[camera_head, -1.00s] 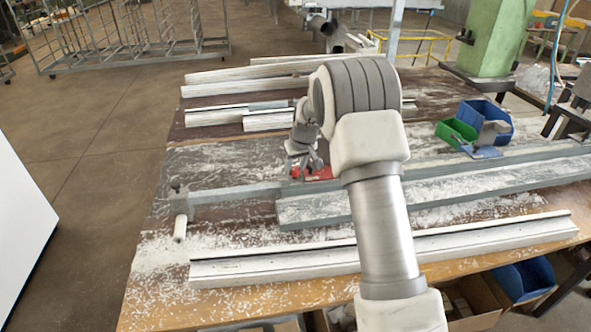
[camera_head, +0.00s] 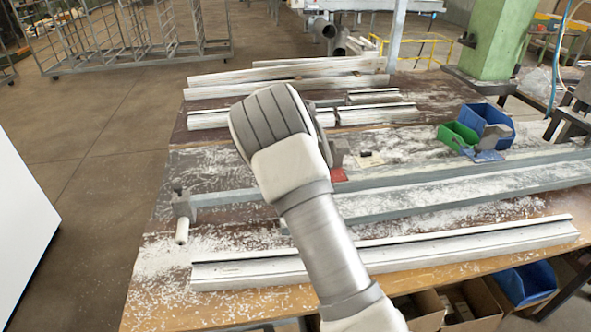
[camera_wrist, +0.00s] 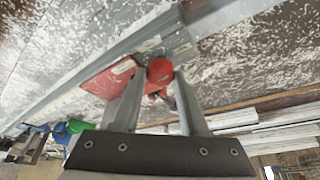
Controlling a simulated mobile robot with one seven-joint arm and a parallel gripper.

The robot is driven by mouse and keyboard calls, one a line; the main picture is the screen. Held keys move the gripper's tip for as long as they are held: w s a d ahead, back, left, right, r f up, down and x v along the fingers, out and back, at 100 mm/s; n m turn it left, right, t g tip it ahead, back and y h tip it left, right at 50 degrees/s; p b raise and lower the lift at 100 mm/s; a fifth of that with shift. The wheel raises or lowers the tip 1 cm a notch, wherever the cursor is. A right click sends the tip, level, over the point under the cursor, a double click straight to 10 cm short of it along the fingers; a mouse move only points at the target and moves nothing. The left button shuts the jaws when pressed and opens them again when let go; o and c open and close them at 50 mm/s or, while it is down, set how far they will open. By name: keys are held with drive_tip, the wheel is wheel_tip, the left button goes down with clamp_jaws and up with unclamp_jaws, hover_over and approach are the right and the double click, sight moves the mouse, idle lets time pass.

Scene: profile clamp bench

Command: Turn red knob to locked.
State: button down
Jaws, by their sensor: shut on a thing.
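The red knob (camera_wrist: 159,70) shows in the wrist view between the tips of my gripper (camera_wrist: 160,82), whose two grey fingers stand on either side of it and grip it. A flat red plate (camera_wrist: 108,79) with a small light mark lies beside the knob, at the grey rail. In the head view, a corner of the red plate (camera_head: 338,175) shows just right of my arm. My arm hides the knob and most of my gripper there. I cannot tell the knob's angle.
The bench (camera_head: 215,170) is strewn with white shavings. A long grey rail (camera_head: 440,180) and a white profile (camera_head: 420,243) run across it. More white profiles (camera_head: 280,78) lie at the back. A green bin (camera_head: 457,135) and blue bin (camera_head: 487,118) stand at the right.

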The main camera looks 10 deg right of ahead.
drive_tip(key=shift+m, duration=0.5)
drive_tip(key=shift+g, duration=0.3)
drive_tip(key=shift+c, duration=2.2)
unclamp_jaws()
drive_tip(key=v, duration=1.7)
drive_tip(key=shift+a, duration=0.4)
drive_tip(key=shift+s+r, duration=0.1)
